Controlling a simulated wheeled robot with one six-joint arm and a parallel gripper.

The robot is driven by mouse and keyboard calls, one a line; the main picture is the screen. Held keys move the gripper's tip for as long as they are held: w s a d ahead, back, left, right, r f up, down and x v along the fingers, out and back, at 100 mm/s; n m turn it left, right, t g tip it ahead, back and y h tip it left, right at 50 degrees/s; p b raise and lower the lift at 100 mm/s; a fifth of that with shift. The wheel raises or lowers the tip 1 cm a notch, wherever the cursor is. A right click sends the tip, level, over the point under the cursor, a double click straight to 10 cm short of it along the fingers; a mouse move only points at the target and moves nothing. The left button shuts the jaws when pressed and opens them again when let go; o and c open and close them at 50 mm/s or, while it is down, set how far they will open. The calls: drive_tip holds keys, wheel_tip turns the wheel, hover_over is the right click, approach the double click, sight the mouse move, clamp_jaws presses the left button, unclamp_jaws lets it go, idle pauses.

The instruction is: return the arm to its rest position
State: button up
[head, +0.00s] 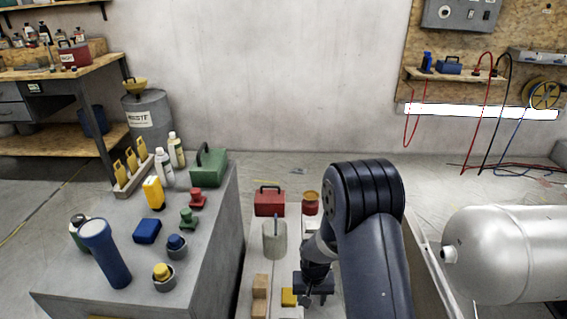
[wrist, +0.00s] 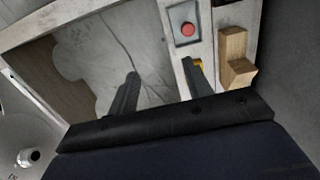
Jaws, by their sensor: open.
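My dark arm reaches down at the lower right of centre in the head view. My gripper (head: 314,296) is low over a pale tray or shelf (head: 283,240), beside a yellow block (head: 288,297). The yellow block (wrist: 199,64) shows partly behind the right finger. My arm hides part of the tray.
Wooden blocks (head: 260,286), a grey can (head: 275,240) and a red toolbox (head: 269,201) stand left of my arm. A grey bench (head: 205,245) with a blue flashlight (head: 105,253) is at left. A silver tank (head: 510,250) lies at right.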

drive_tip(key=s+d+r+p, duration=0.4)
drive_tip(key=d+r+p, duration=0.3)
drive_tip(key=p, duration=1.1)
wheel_tip(320, 180, up, 4)
drive_tip(key=shift+d+f, duration=0.1)
drive_tip(key=shift+d, duration=0.05)
